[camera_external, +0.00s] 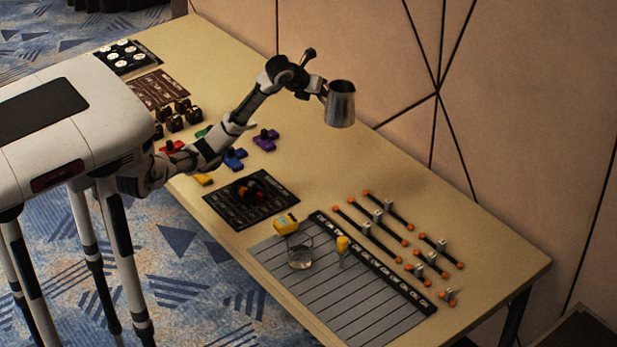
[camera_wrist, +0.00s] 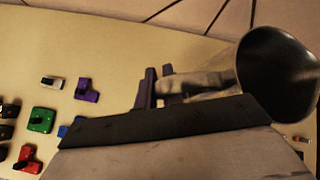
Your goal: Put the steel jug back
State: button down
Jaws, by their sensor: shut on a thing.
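The steel jug (camera_external: 340,105) is held up above the back part of the table, near the wall. It looks about upright in the outside view, with its open mouth at the top. My gripper (camera_external: 322,92) is shut on the jug at its left side. In the wrist view the jug (camera_wrist: 278,75) fills the right side, its dark inside showing. My gripper's fingers (camera_wrist: 160,88) meet the jug's handle side there. The exact grip is partly hidden by the dark edge of my own wrist.
A lined grey mat (camera_external: 345,290) with a clear glass (camera_external: 299,251) and yellow items lies at the front right. Black rods with orange ends (camera_external: 370,231) lie beyond it. A dark printed mat (camera_external: 250,199), coloured blocks (camera_external: 235,159) and dark blocks (camera_external: 175,117) lie nearer my base. The wall borders the table's back.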

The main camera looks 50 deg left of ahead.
jog(key=s+a+f+n+g+y+p, duration=0.2)
jog(key=s+a+f+n+g+y, duration=0.35)
jog(key=n, duration=0.45)
jog(key=shift+t+y, duration=0.55)
jog(key=shift+y, duration=0.3)
jog(key=f, duration=0.6)
jog(key=a+f, duration=0.1)
jog(key=f, duration=0.6)
jog(key=w+f+p, duration=0.1)
jog(key=f, duration=0.6)
jog(key=shift+w+a+f, duration=0.1)
jog(key=shift+a+f, duration=0.15)
jog(key=c, duration=1.5)
grip_release()
jog(key=shift+f, duration=0.1)
jog(key=shift+c, duration=0.2)
jog(key=b+v, duration=0.1)
jog(key=v, duration=1.1)
